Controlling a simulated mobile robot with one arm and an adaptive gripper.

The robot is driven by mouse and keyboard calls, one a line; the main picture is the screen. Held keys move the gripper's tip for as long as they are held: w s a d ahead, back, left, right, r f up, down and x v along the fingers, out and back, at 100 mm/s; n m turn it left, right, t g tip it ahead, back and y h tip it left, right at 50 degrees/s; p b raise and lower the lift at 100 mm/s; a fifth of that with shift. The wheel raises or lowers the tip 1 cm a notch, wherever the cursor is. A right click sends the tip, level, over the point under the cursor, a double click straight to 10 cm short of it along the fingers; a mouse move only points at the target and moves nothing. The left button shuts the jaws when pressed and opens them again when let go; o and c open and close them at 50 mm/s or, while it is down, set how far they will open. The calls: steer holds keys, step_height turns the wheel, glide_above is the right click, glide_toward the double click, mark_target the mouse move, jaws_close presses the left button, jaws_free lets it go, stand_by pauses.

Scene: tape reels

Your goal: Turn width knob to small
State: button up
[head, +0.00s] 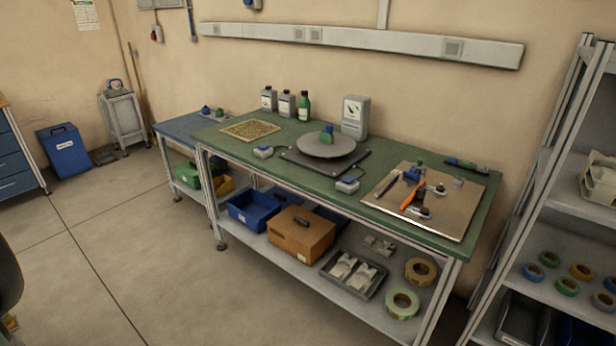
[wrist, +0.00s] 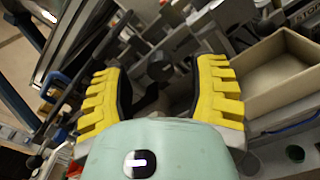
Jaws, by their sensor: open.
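No width knob can be told for certain, and no label or setting is readable. In the head view, a brown board (head: 460,221) on the right of the green workbench (head: 225,146) carries small dark fittings that look like knobs, one at the back (head: 440,188) and one at the front (head: 425,211). An orange lever-like part (head: 411,195) lies between them. My gripper (wrist: 161,78) shows only in the wrist view, its two yellow ridged fingers wide apart with nothing between them. It is away from the bench top in the head view.
A round grey turntable (head: 326,147) stands mid-bench, with a gauge box (head: 354,118) behind it. A grey shelf rack (head: 575,215) with tape rolls stands right. The wrist view shows an open beige box (wrist: 275,75) beside the right finger.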

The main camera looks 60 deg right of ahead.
steer(key=shift+a, duration=0.65)
steer(key=shift+d, duration=0.1)
jaws_close()
